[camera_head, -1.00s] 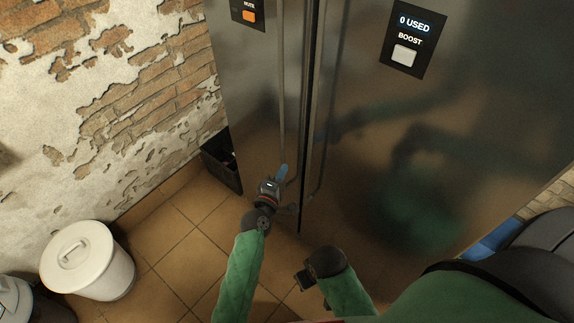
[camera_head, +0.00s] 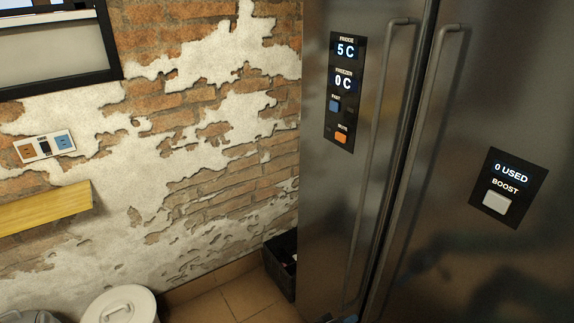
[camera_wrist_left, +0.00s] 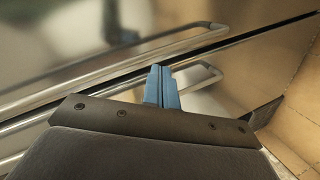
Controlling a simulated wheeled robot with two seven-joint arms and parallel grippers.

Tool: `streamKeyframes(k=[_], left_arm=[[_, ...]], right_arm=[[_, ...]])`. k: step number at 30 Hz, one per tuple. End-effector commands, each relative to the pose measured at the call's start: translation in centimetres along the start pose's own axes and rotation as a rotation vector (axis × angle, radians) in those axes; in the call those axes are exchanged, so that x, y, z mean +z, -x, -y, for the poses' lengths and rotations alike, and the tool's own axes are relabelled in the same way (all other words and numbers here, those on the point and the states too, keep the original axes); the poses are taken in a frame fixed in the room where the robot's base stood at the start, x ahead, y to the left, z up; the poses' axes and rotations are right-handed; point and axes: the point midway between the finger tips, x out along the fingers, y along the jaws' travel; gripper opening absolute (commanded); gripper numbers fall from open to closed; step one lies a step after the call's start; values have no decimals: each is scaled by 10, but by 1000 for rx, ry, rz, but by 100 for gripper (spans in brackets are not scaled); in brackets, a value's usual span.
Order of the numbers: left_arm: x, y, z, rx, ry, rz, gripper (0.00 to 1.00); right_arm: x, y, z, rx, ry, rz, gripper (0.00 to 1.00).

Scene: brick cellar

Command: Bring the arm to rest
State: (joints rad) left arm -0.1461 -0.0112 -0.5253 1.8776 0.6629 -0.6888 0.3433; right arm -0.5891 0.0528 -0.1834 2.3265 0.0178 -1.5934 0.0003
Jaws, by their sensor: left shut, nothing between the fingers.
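My left gripper (camera_wrist_left: 161,88) shows in the left wrist view with its two blue fingers together and nothing between them. It points toward the fridge's steel front, near the long handles; whether it touches them I cannot tell. In the head view only a blue bit of the left gripper (camera_head: 347,319) shows at the bottom edge, by the lower end of the left door handle. The left arm behind it is out of frame. My right gripper is not in view.
The tall steel fridge (camera_head: 420,200) fills the right side, both doors looking closed, with vertical handles (camera_head: 380,150). A black bin (camera_head: 280,264) stands beside it against the brick wall. A white lidded bin (camera_head: 121,305) stands at lower left. A yellow shelf (camera_head: 45,206) juts from the wall.

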Motion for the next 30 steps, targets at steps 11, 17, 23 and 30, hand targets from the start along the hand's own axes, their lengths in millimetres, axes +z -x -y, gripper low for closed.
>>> streamKeyframes(k=[11,17,23,30], left_arm=[[-12,119,62,-445,-469,340,0],[-5,219,105,-697,-490,465,0],[12,302,133,-863,-432,483,0],[65,357,162,-923,-353,547,0]], right_arm=[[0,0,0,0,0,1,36],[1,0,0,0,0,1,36],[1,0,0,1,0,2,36],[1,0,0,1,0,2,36]])
